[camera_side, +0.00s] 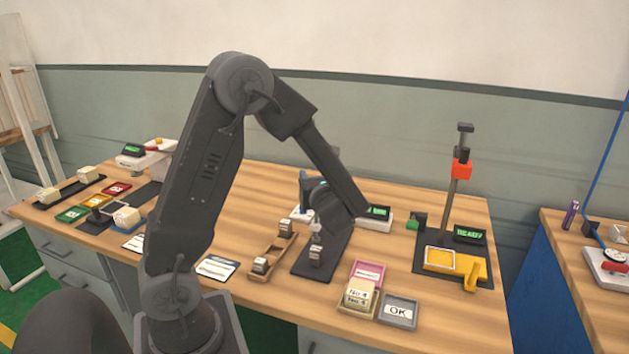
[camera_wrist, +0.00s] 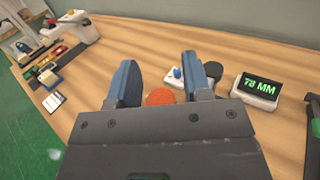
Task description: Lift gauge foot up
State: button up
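My gripper (camera_wrist: 160,62) shows two blue fingers spread apart in the wrist view. Between them is a round orange-red disc (camera_wrist: 160,97), partly hidden by the gripper body; I cannot tell its depth. In the side view my gripper hangs over a black base plate (camera_side: 333,248), largely hidden by my wrist. A small silvery part (camera_side: 316,230), possibly the gauge foot, shows below the wrist, above a small pale block (camera_side: 315,256) on the plate. I cannot tell whether it touches the block. A gauge display (camera_wrist: 261,88) reads 78 MM; it also shows in the side view (camera_side: 378,212).
A wooden rack (camera_side: 270,262) with small blocks stands left of the plate. A tall post with a red slider (camera_side: 461,168) stands at right. Bare tabletop (camera_side: 262,190) lies behind the rack.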

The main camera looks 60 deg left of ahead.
jog(key=shift+o, duration=0.6)
jog(key=shift+f, duration=0.1)
jog(key=shift+d, duration=0.1)
jog(key=shift+d, duration=0.3)
jog(key=s+d, duration=0.2)
jog(key=d, duration=1)
jog(key=shift+s+d, duration=0.35)
jog(key=shift+d, duration=0.05)
